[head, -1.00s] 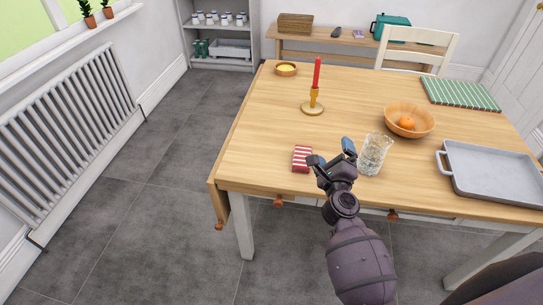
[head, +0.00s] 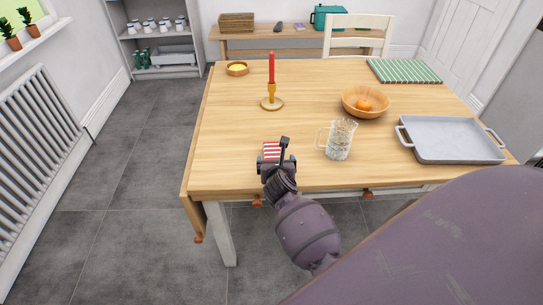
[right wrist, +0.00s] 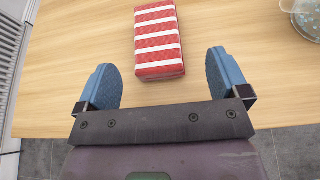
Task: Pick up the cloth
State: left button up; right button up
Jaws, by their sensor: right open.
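A red-and-white striped block, which looks like a folded cloth (head: 272,149), lies on the table near its front edge. In the right wrist view the cloth (right wrist: 158,40) is just beyond and between the lines of the two blue finger pads. My right gripper (head: 276,160) is open and empty at the near side of the cloth, its fingers spread wider than the cloth. In the head view the gripper hides part of the cloth. My left gripper is not in view.
A clear glass mug (head: 339,142) stands right of the cloth. A candlestick (head: 271,103) with a red candle stands behind. A wooden bowl (head: 381,106) with an orange fruit, a grey tray (head: 450,151) and a green striped cloth (head: 405,70) lie to the right.

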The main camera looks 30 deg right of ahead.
aim_at(273, 152)
jog(key=x, duration=0.1)
jog(key=b+x, duration=0.1)
jog(key=x, duration=0.3)
jog(key=shift+w+a, duration=0.15)
jog(key=shift+a, duration=0.1)
jog(key=shift+w+d+f, duration=0.1)
jog(key=shift+w+d, duration=0.2)
jog(key=shift+w, duration=0.2)
jog(key=c, duration=1)
